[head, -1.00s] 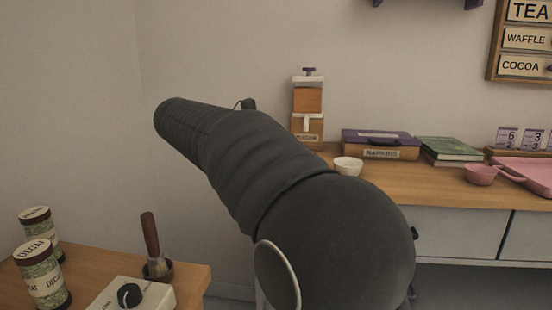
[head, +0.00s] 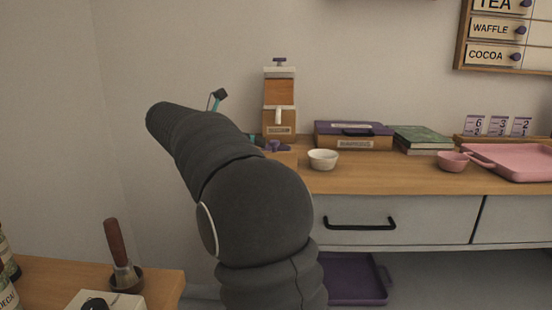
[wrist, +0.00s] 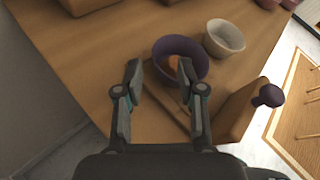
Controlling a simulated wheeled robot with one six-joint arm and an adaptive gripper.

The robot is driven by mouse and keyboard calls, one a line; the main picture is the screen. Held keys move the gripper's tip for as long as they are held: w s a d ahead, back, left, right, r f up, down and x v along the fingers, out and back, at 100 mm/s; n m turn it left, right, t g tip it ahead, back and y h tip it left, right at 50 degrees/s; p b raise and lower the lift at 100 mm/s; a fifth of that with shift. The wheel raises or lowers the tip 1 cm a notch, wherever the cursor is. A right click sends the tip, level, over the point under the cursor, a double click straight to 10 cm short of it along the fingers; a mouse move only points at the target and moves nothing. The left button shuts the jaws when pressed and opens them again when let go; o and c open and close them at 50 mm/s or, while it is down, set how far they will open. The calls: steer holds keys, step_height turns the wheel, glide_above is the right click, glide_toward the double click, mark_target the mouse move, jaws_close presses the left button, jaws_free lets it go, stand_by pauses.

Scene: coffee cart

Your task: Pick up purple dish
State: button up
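In the wrist view, the purple dish (wrist: 199,57) is a small round bowl with something orange inside. It stands on the wooden counter just beyond my fingertips. My gripper (wrist: 159,66) is open and empty. The right finger overlaps the front of the dish in the picture, and the left finger is off to its left. I cannot tell whether the right finger touches it. In the head view the dish is hidden behind my arm, and only small bits of my gripper show.
A white bowl (wrist: 225,38) stands close right of the dish; it also shows in the head view (head: 323,161). A wooden piece with a dark purple knob (wrist: 268,96) is nearer, at right. A dispenser (head: 280,95), napkin box (head: 353,136), books (head: 424,139) and pink tray (head: 520,162) line the counter.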

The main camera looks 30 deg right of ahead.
mark_target(266, 149)
steer(key=shift+x, duration=2.65)
steer(key=shift+w+a+f, duration=0.1)
steer(key=shift+w, duration=0.1)
jaws_close()
